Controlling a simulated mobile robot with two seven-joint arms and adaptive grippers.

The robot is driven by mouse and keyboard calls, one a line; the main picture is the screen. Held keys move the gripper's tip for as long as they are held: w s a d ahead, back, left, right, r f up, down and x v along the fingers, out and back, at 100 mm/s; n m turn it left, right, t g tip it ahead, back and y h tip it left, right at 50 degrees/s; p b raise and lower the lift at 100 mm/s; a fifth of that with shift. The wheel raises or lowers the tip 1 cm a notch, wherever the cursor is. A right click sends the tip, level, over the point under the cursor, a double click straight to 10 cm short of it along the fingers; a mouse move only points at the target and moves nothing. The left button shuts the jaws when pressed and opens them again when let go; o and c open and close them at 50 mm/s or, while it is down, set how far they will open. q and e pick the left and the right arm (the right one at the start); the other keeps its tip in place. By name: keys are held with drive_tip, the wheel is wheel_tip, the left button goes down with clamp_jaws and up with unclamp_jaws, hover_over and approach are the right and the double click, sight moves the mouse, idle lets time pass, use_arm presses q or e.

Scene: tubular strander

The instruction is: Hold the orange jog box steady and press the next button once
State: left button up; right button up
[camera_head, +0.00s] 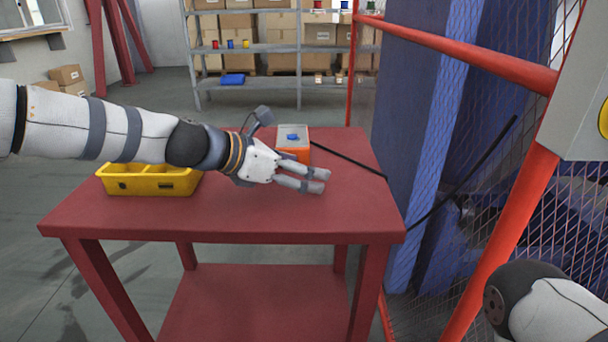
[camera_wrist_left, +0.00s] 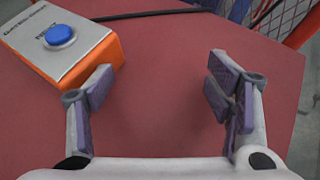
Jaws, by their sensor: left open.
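The orange jog box (camera_head: 294,147) stands on the red table, with a grey top and a blue button (camera_head: 293,137). In the left wrist view the jog box (camera_wrist_left: 105,58) is at the upper left, its blue button (camera_wrist_left: 60,36) facing up beside printed lettering too blurred to read fully. My left gripper (camera_head: 316,180) is in front of the box, low over the table. In the left wrist view its fingers (camera_wrist_left: 160,95) are spread with bare table between them; the left finger appears close to the box's edge. My right gripper is out of view; only part of that arm shows at lower right.
A black cable (camera_head: 350,162) runs from the box to the right edge. A red-framed mesh guard (camera_head: 520,120) stands at right. The table's front is clear.

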use_arm(q)
drive_tip(key=shift+w, duration=0.1)
drive_tip(key=shift+c, duration=0.5)
clamp_jaws()
drive_tip(key=shift+c, duration=0.3)
unclamp_jaws()
